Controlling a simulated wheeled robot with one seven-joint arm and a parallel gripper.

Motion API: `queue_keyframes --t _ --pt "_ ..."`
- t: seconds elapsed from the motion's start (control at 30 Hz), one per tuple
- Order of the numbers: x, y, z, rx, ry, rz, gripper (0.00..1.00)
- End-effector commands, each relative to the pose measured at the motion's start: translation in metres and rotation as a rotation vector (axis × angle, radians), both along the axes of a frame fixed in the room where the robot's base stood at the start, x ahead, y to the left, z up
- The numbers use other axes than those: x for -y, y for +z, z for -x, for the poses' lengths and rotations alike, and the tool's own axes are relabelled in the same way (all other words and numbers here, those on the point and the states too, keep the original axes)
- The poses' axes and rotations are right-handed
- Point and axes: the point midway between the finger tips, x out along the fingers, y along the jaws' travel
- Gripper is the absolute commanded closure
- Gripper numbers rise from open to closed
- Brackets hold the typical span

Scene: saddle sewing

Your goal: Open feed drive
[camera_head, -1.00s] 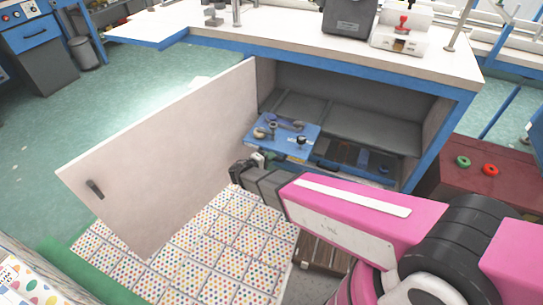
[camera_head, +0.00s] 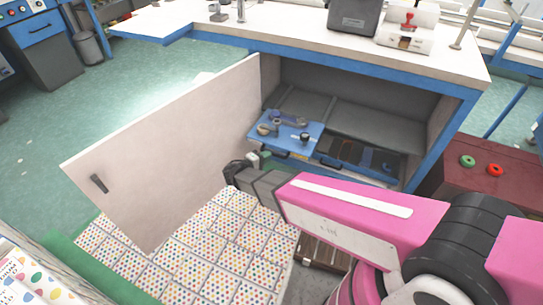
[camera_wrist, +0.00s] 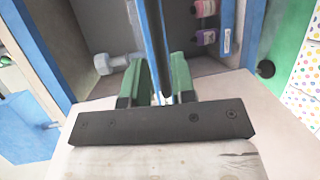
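No part in view is labelled feed drive, so I cannot tell which it is. A blue drawer-like unit (camera_head: 287,125) with tools on top juts from the open cabinet under the workbench. A second, open blue unit (camera_head: 352,165) with dark contents is right of it. My gripper (camera_head: 262,158) is at the front left of the jutting unit. In the wrist view my gripper (camera_wrist: 158,82) has its green fingers apart, with a narrow blue edge (camera_wrist: 153,35) seen between them. Contact with that edge cannot be made out.
The white cabinet door (camera_head: 165,150) stands wide open on the left. A dark red box (camera_head: 485,170) with green and red buttons stands right. In the wrist view, a grey dumbbell-shaped part (camera_wrist: 118,62) and small bottles (camera_wrist: 205,38) are close. The dotted floor mat (camera_head: 195,255) is clear.

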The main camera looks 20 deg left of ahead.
Motion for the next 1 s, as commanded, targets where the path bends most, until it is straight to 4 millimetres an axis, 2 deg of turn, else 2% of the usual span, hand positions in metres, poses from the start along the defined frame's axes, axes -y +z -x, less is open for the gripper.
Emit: queue_keyframes --t 0.2,0.4,0.6,1.0 --pt "-0.017 0.007 0.033 0.0 0.002 0.0 0.76" --pt "-0.026 0.01 0.051 0.0 0.001 0.0 0.76" --pt "-0.03 0.011 0.058 0.0 0.0 0.0 0.76" --pt "-0.03 0.012 0.057 0.0 0.0 0.0 0.76"
